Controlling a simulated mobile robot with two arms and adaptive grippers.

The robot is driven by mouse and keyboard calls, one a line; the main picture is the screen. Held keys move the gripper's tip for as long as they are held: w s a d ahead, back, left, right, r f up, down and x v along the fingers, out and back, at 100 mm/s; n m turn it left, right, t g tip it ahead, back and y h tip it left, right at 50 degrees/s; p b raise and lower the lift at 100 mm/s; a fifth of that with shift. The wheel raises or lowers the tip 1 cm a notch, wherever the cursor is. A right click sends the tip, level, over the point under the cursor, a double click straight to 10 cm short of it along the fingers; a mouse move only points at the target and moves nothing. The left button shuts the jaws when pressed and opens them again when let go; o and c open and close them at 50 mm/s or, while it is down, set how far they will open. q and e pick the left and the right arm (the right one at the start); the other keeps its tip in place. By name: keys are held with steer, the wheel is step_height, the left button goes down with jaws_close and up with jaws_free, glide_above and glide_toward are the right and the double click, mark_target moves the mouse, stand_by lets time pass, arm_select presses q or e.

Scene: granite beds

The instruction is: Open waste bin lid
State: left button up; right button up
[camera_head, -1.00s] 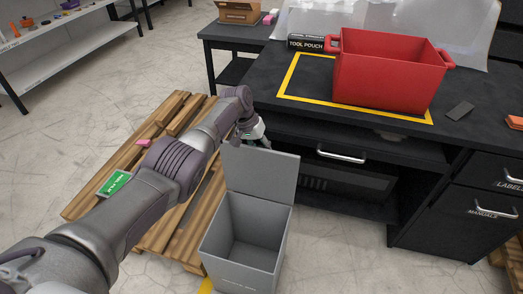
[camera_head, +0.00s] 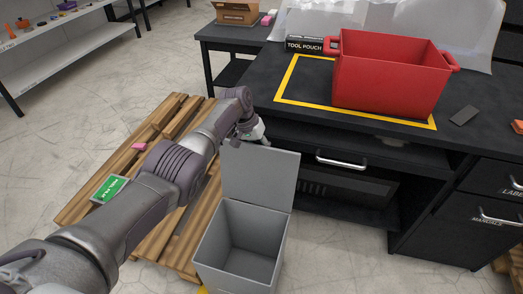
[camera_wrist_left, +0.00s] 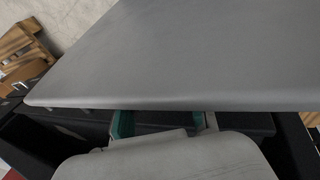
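The grey waste bin (camera_head: 240,243) stands on the floor beside the black workbench, and its inside looks empty. Its flat grey lid (camera_head: 258,176) stands up at the back edge, so the bin is open. My left gripper (camera_head: 255,133) is at the top edge of the lid, and its fingertips are partly hidden. In the left wrist view the lid (camera_wrist_left: 190,55) fills the upper part. The left gripper (camera_wrist_left: 163,120) shows two fingers spread apart, with their tips hidden by the lid. I cannot tell whether they touch it. My right gripper is not in view.
The black workbench (camera_head: 290,108) holds a red crate (camera_head: 388,75) and stands close behind and right of the bin. A wooden pallet (camera_head: 140,165) lies left of the bin under my left arm. Open floor (camera_head: 330,265) is at the bin's right.

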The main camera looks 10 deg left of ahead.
arm_select(q)
steer(key=o, duration=0.4)
steer(key=shift+f, duration=0.1)
steer(key=shift+o, duration=0.2)
steer(key=v, duration=1.2)
